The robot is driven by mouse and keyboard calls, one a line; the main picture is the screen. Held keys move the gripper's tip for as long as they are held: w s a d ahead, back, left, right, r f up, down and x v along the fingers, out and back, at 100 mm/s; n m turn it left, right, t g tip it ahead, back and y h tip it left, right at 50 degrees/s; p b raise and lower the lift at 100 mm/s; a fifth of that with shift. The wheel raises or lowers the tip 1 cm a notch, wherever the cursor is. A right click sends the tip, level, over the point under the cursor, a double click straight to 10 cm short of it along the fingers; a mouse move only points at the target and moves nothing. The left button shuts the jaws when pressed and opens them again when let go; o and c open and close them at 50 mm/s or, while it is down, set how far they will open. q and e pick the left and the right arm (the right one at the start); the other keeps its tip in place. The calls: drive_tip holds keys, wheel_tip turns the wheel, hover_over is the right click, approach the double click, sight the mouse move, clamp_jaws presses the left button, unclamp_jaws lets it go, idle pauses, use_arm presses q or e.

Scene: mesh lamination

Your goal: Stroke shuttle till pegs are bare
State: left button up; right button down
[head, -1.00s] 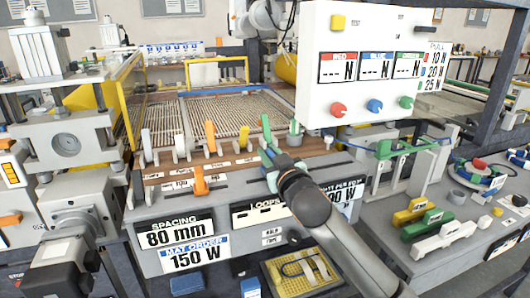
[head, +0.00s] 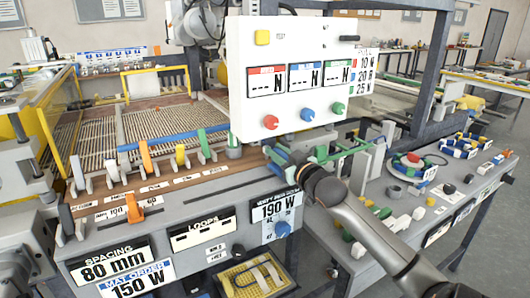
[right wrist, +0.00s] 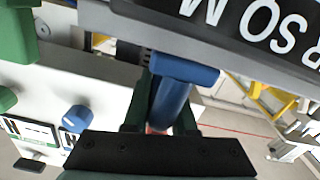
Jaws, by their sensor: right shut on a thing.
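My right gripper (head: 280,153) is shut on a blue T-shaped piece (right wrist: 178,80) beside the control box. In the right wrist view the piece sits between the dark green fingers, by the edge of a dark lettered plate. A long blue bar (head: 172,139) lies across the front of the mesh bed (head: 160,118). I cannot tell which parts are the shuttle and the pegs. My left gripper is out of view.
The white control box (head: 295,75) hangs close behind my right gripper. A side table at right holds a round tray (head: 412,165) and several coloured blocks. A yellow board (head: 252,278) with looped cord lies below the front panel.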

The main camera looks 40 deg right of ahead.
drive_tip(key=shift+d+r, duration=0.1)
drive_tip(key=shift+d, duration=0.3)
drive_tip(key=c, duration=0.8)
unclamp_jaws()
drive_tip(key=shift+s+d, duration=0.1)
drive_tip(key=shift+o, duration=0.2)
drive_tip(key=shift+s+a+f, duration=0.2)
drive_tip(key=shift+s+a, duration=0.1)
drive_tip(key=shift+s, duration=0.25)
drive_tip(key=v, duration=1.1)
drive_tip(key=shift+s, duration=0.2)
drive_tip(key=shift+d, duration=0.1)
